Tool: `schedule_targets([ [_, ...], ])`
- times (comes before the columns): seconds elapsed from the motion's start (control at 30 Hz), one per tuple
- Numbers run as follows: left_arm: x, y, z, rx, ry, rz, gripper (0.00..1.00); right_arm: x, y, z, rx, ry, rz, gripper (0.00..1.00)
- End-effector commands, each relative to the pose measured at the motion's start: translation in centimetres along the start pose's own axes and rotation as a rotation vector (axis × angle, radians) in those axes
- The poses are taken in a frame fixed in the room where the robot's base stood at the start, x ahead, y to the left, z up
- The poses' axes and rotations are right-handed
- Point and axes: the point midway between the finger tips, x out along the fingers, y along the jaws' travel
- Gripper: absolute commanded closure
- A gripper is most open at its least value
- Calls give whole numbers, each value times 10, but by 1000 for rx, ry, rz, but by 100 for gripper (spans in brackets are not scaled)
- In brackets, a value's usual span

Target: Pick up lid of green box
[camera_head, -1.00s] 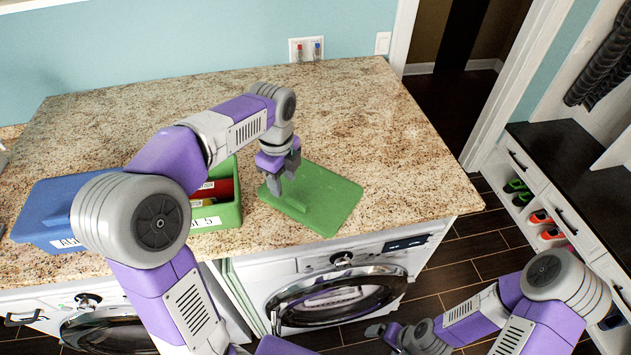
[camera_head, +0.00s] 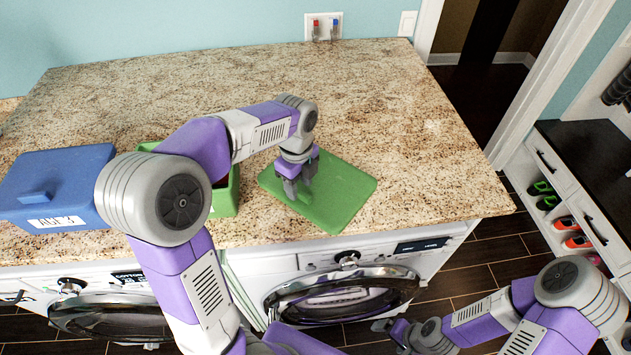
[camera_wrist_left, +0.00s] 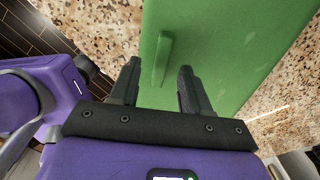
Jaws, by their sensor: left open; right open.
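The green lid (camera_head: 345,192) lies flat on the granite counter, to the right of the green box (camera_head: 229,196). In the left wrist view the lid (camera_wrist_left: 225,40) fills the upper middle, with its raised bar handle (camera_wrist_left: 163,58) upright in the picture. My left gripper (camera_head: 298,196) is open over the lid's left part. In the wrist view its two fingers (camera_wrist_left: 158,84) point at the lid, with the handle between their lines and nearer the left finger. I cannot tell whether they touch the lid. The green box is mostly hidden behind my left arm. My right gripper (camera_head: 382,326) is low in front of the machines, away from the counter.
A blue box with a closed lid (camera_head: 60,185) stands left of the green box. The counter (camera_head: 390,110) is clear behind and right of the lid. Washing machines (camera_head: 345,290) stand below its front edge. A shoe shelf (camera_head: 555,200) is at the right.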

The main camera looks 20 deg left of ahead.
Motion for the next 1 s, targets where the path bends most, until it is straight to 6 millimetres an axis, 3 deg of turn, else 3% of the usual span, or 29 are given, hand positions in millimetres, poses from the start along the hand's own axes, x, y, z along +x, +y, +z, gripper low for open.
schedule_targets([
  [0.13, 18, 0, 0, 0, 0, 1, 53, 2, 1, 0, 0, 1, 0, 9],
  [0.4, 20, 0, 1, -1, 0, -1, 53, 2, 1, 0, 0, 1, 0, 9],
  [0.7, 20, 0, 1, -1, 0, -1, 99, 2, 1, 0, 0, 0, 0, 9],
  [1.0, 19, -1, 1, -1, 0, -2, 100, 2, 1, 0, 0, 0, 0, 9],
])
